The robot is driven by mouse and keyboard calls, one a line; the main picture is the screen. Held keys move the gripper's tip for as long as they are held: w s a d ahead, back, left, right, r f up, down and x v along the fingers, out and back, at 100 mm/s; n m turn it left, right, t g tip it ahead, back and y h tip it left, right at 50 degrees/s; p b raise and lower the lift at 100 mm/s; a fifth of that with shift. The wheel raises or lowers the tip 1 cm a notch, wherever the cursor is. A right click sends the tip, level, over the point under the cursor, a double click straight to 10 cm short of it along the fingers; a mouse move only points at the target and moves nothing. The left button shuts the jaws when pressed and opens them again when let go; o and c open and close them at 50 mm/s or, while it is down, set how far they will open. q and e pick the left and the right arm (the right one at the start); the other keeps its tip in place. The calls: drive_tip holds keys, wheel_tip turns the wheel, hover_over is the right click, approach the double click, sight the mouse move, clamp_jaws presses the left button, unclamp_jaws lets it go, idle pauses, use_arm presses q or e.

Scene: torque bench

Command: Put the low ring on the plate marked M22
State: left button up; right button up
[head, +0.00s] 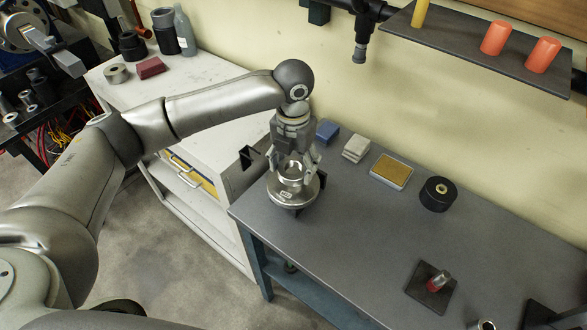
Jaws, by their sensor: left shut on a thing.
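My left gripper (291,166) points down at the left end of the grey bench and is shut on a silver ring (292,178). The ring is over a round metal plate (309,192), but I cannot tell whether it touches it. The plate has a small pale label (286,194) on its front, too small to read for certain. The gripper fingers hide part of the ring. My right gripper is not in view.
Another metal part (486,325) is at the bottom edge. The bench's middle is clear.

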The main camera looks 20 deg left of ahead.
use_arm(q)
wheel_tip(320, 180, down, 2)
drive_tip(key=shift+p, duration=0.5)
drive_tip(key=shift+f, duration=0.25)
drive_tip(key=shift+s+f, duration=0.1)
drive_tip(key=shift+f, duration=0.1)
drive_tip(key=o, duration=1.5)
